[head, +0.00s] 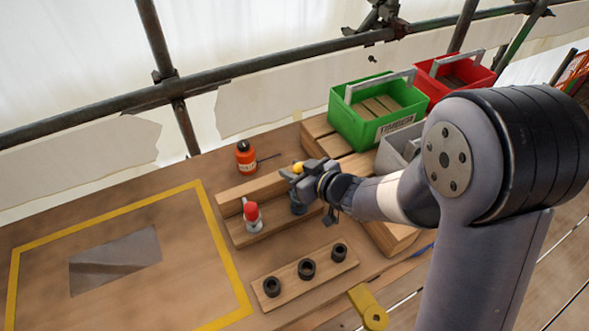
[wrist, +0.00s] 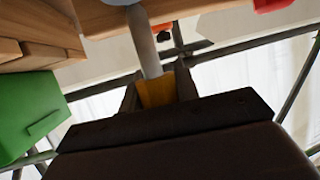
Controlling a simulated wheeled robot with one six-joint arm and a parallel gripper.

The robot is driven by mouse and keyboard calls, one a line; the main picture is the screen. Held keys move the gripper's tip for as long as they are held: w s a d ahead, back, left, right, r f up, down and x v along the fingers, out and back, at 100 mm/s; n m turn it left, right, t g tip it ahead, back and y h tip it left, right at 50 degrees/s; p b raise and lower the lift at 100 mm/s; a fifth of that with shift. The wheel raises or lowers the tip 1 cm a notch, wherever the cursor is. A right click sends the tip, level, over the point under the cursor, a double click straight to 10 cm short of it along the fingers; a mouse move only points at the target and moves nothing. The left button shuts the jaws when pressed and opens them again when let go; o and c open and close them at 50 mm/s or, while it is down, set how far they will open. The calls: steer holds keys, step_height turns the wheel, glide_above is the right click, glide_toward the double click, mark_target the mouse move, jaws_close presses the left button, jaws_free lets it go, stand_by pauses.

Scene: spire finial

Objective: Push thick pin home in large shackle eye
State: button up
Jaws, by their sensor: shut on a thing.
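My gripper (head: 298,172) is over the back of the wooden stand, shut on the yellow head of a pin (head: 298,167). In the wrist view the yellow head (wrist: 157,92) sits between the jaws and the pin's thick grey shaft (wrist: 147,42) runs away from them. The shaft's far end is near the top edge, and I cannot tell whether it is in an eye. A dark grey fitting (head: 298,208), perhaps a shackle, shows partly below the gripper. A second, grey fitting with a red-headed pin (head: 251,212) stands to the left on the stand.
A wooden rack (head: 290,279) with several black rings lies in front. An orange bottle (head: 246,157) stands behind the stand. Green (head: 365,125) and red (head: 435,84) crates are at back right. A yellow-taped area (head: 222,250) at left holds only a metal plate (head: 115,262).

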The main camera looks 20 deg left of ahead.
steer(key=shift+f+b, duration=2.85)
steer(key=shift+f, duration=0.4)
steer(key=shift+r, duration=0.1)
steer(key=shift+r+p, duration=2.7)
steer(key=shift+r, duration=0.2)
steer(key=shift+f+b, duration=2.15)
steer(key=shift+f, duration=0.45)
